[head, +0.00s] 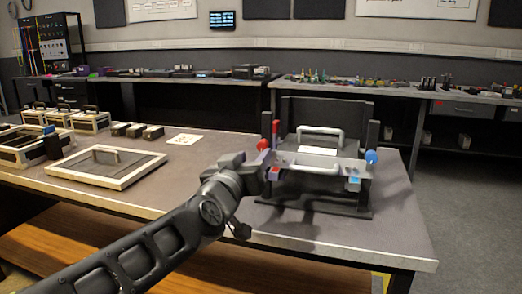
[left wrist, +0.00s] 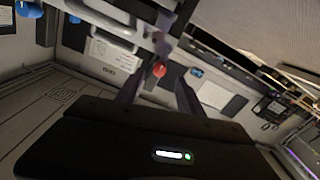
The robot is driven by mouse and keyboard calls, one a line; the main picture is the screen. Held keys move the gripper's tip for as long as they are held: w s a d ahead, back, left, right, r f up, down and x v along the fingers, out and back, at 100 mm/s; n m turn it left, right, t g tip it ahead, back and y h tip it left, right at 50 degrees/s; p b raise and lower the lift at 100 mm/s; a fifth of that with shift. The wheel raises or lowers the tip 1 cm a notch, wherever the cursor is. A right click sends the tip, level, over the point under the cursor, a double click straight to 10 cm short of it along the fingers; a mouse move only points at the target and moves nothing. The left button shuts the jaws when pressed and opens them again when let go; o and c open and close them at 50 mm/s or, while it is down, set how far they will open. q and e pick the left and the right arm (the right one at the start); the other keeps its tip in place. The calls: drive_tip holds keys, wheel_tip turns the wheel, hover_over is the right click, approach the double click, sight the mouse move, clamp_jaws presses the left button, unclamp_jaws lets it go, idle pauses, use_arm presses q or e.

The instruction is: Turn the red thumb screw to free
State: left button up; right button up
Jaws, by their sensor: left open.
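A red round knob, which looks like the red thumb screw (head: 263,144), is at the left front of a dark fixture (head: 328,108) on the workbench. My left gripper (head: 264,172) is open and close to the fixture's left front corner, just below the red knob in the head view. In the left wrist view a red round end (left wrist: 159,70) shows between and beyond the two fingers (left wrist: 158,88). I cannot tell whether the fingers touch it. A blue knob (head: 371,157) is at the fixture's right side. My right gripper is not in view.
The fixture holds a panel with a pale handle (head: 322,132). A framed panel with a handle (head: 105,168) lies on the workbench (head: 395,222) to the left. Several small cases stand at the far left. The bench's right front is clear.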

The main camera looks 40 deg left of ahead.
sight(262, 148)
use_arm(q)
drive_tip(key=b+x, duration=0.1)
drive_tip(key=x, duration=0.5)
drive_tip(key=shift+w+a, duration=0.1)
clamp_jaws()
idle(0.3)
